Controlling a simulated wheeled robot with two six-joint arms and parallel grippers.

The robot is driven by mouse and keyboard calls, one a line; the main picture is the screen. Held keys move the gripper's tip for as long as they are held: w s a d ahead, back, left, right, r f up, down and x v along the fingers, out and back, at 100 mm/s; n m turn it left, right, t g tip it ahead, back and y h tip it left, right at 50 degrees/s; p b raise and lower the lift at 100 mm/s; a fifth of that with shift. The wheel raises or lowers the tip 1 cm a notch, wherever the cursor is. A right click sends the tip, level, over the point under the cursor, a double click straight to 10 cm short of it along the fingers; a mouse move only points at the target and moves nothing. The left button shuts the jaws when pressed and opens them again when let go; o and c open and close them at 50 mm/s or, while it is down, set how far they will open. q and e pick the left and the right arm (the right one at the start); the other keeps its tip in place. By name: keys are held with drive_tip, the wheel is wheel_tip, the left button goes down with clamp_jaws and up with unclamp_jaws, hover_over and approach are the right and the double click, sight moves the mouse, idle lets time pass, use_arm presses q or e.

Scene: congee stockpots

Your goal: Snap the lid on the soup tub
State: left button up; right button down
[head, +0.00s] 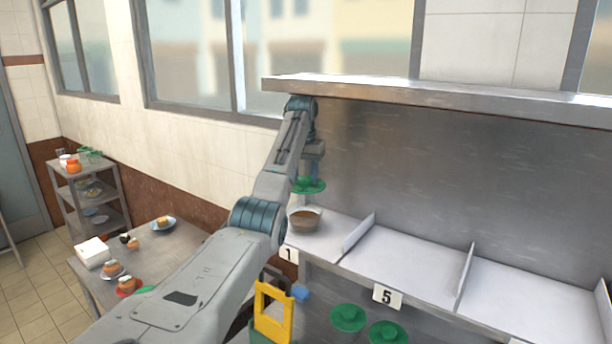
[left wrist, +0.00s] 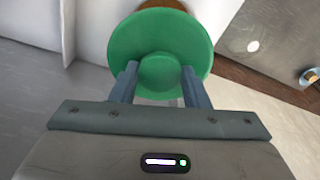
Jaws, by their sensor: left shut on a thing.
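The soup tub (head: 304,222) is a clear container of brown soup. It stands upright in the leftmost bay of the steel counter, behind the number 1 tag. My left gripper (head: 313,172) is shut on a round green lid (head: 309,187) and holds it above the tub, with a small gap between them in the head view. In the left wrist view the lid (left wrist: 160,35) sits between the two fingers of the gripper (left wrist: 160,76). It hides most of the tub; a brown part (left wrist: 165,4) shows beyond it. My right gripper is not in view.
Low dividers (head: 357,232) split the counter into bays; those to the right are empty. A steel shelf (head: 430,98) overhangs the counter. Green-lidded tubs (head: 348,317) stand below the front edge, beside a yellow frame (head: 273,318). A side table with plates of food is at left.

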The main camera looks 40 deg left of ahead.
sight(304, 186)
use_arm(q)
drive_tip(key=shift+f, duration=0.15)
drive_tip(key=shift+s+f, duration=0.15)
drive_tip(key=shift+f, duration=0.45)
drive_tip(key=shift+s+f, duration=0.15)
drive_tip(key=shift+f, duration=0.45)
drive_tip(key=shift+w+f+b, duration=0.2)
drive_tip(key=shift+f+b, duration=0.15)
drive_tip(key=shift+f, duration=1.35)
drive_tip(key=shift+s+f+p, duration=0.1)
drive_tip(key=shift+f+p, duration=0.05)
drive_tip(key=shift+p, duration=0.2)
idle(0.5)
drive_tip(key=o, duration=1.5)
drive_tip(key=shift+r, duration=3.55)
drive_tip(key=shift+r, duration=0.1)
